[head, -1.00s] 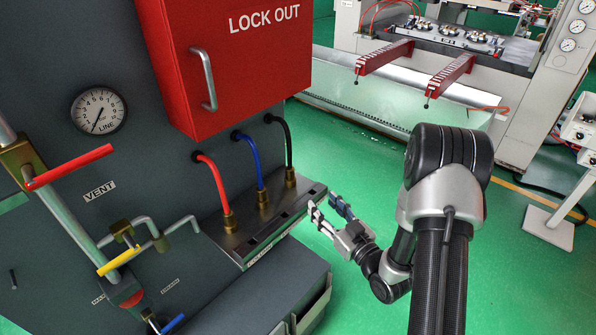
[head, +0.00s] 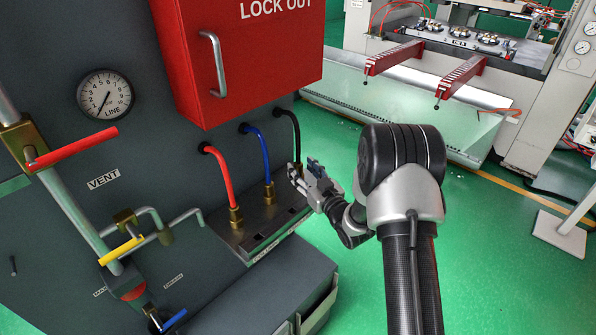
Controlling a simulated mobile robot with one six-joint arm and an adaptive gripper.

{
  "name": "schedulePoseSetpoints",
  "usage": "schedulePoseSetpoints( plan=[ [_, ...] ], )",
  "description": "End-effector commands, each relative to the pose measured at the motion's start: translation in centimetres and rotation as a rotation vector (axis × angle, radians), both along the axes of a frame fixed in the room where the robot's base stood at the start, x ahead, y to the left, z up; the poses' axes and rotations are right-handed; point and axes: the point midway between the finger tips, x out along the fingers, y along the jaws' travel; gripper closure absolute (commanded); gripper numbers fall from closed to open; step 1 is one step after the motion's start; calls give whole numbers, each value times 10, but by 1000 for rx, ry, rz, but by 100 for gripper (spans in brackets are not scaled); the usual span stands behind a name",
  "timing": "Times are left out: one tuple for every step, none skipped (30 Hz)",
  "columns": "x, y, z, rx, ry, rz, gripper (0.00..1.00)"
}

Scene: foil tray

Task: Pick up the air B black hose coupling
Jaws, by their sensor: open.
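The black hose (head: 297,138) comes out of the dark panel below the red box and curves down toward the metal ledge. Its brass coupling, seen earlier at the hose's lower end, is now mostly or wholly hidden by my gripper. My gripper (head: 303,170) is open, at the lower end of the black hose. I cannot tell whether the fingers are around the coupling or only in front of it. No contact can be made out.
The blue hose (head: 264,155) with its brass coupling (head: 269,190) stands just left of my gripper. The red hose (head: 223,178) with its coupling (head: 236,217) is farther left. The red lock out box (head: 260,60) with its handle overhangs the hoses. Open green floor lies to the right.

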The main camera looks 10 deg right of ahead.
Motion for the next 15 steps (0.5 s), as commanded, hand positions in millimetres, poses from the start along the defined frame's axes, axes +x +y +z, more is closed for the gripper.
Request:
schedulePoseSetpoints(
  plan=[
    [4, 2, -1, 0, -2, 1, 54],
    [6, 2, 0, -1, -1, 0, 54],
    [7, 2, 0, 0, 0, -1, 54],
    [8, 2, 0, 0, 0, -1, 54],
    [8, 2, 0, 0, 1, -1, 54],
    [8, 2, 0, 0, 1, -1, 54],
    [8, 2, 0, 0, 1, -1, 54],
    [8, 2, 0, 0, 1, -1, 54],
    [8, 2, 0, 0, 0, -1, 54],
    [8, 2, 0, 0, 0, -1, 55],
    [8, 2, 0, 0, 0, -1, 57],
    [8, 2, 0, 0, 0, -1, 60],
    [8, 2, 0, 0, 0, -1, 62],
    [8, 2, 0, 0, 0, -1, 64],
    [8, 2, 0, 0, 0, -1, 66]
  ],
)
